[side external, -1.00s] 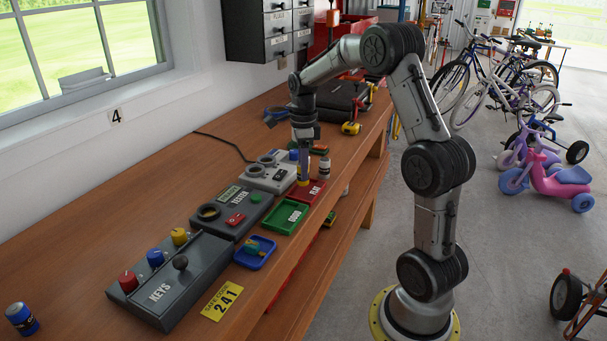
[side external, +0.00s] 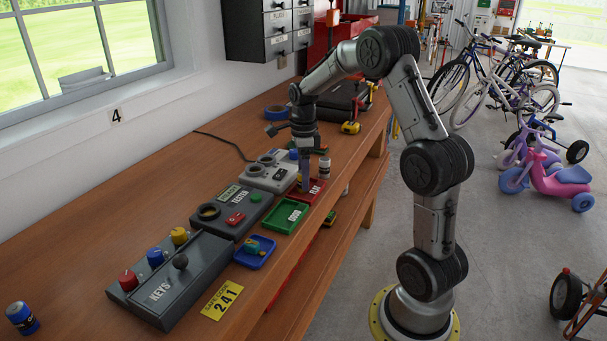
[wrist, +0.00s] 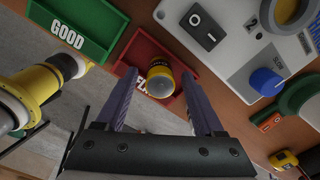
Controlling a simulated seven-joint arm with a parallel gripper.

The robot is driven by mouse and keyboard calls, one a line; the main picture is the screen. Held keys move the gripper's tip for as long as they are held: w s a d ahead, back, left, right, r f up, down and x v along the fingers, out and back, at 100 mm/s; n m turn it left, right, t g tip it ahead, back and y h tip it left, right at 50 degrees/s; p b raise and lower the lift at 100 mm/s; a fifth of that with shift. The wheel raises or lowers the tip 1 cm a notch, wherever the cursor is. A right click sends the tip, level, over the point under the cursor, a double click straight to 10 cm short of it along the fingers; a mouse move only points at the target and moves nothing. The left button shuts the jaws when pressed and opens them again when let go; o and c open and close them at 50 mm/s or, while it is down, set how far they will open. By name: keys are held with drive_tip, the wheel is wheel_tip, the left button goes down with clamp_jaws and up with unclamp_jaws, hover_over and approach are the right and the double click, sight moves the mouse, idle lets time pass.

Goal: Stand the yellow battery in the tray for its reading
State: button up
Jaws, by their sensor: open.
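The yellow battery (wrist: 160,66), with a dark band and a pale round end facing the camera, is in the red tray (wrist: 138,50) marked FLAT in the wrist view. It looks upright or slightly tilted; I cannot tell which. My gripper (wrist: 159,76) is open, with one finger on either side of the battery; contact is not clear. In the side view my gripper (side external: 306,187) reaches down into the red tray (side external: 318,188), and the battery is mostly hidden by the fingers. The green tray (side external: 272,226) marked GOOD is beside it.
The dark tester (side external: 230,213) with a round well and the pale switch box (side external: 270,172) stand behind the trays.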

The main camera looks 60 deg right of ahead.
drive_tip(key=shift+r, duration=0.1)
wheel_tip(320, 180, up, 11)
drive_tip(key=s+a+r+n, duration=0.2)
drive_tip(key=a+r+n, duration=0.25)
drive_tip(key=a, duration=0.25)
drive_tip(key=s+a+f+n+t, duration=0.2)
drive_tip(key=s+a+n, duration=0.6)
drive_tip(key=n, duration=0.4)
drive_tip(key=s+a+f+n+t, duration=0.2)
drive_tip(key=s+a+n, duration=0.6)
drive_tip(key=n, duration=0.4)
drive_tip(key=shift+s+a+f+n+t, duration=0.15)
drive_tip(key=shift+s+a+n+t, duration=0.3)
drive_tip(key=shift+t, duration=0.35)
